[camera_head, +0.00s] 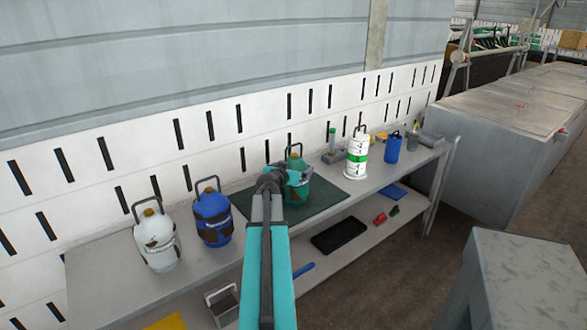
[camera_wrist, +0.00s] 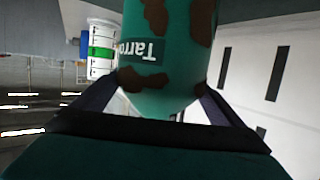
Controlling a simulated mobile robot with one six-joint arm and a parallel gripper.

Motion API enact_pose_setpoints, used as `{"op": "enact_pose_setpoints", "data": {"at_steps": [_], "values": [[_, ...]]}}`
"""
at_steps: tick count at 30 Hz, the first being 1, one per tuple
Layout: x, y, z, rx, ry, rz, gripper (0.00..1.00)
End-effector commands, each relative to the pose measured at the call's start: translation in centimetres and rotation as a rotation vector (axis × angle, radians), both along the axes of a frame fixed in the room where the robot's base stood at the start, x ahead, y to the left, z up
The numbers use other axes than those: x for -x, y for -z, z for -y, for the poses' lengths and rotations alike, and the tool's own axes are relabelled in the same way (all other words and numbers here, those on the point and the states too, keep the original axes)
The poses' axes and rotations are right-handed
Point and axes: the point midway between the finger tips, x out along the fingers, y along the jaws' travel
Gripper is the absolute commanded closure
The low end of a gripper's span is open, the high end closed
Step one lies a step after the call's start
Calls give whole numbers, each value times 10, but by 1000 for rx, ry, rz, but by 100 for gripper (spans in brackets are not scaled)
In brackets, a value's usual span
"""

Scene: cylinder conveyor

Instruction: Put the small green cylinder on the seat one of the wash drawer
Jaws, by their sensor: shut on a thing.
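The green cylinder (camera_head: 298,186) with brown stains and a wire handle is above or on the dark green mat (camera_head: 334,194) on the bench. I cannot tell whether its base touches the mat. My gripper (camera_head: 275,180) reaches it from the front left and is shut on it. In the wrist view the green cylinder (camera_wrist: 165,60), with part of a label, fills the space between the two fingers of my gripper (camera_wrist: 155,98). The wrist view cuts off one end of the cylinder. I cannot make out a wash drawer or its seats in these views.
A blue cylinder (camera_head: 213,215) and a white cylinder (camera_head: 156,238) stand to the left on the bench (camera_head: 105,262). A white-and-green container (camera_head: 356,158) and a smaller blue cylinder (camera_head: 393,148) stand to the right. A slotted white wall (camera_head: 262,125) runs behind. Grey cabinets (camera_head: 505,115) are at right.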

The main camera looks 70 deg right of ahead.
Motion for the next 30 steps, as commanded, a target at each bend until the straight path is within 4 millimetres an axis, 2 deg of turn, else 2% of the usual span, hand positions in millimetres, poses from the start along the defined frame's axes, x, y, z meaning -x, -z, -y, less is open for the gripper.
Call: {"op": "enact_pose_setpoints", "data": {"at_steps": [6, 7, 8, 22, 30], "values": [[0, 0, 0, 4, -2, 0, 71], [0, 2, 0, 0, 0, 0, 6], [0, 2, 0, 0, 1, 0, 1], [1, -1, -1, 0, 1, 0, 0], [1, -6, -23, 1, 0, 0, 0]]}}
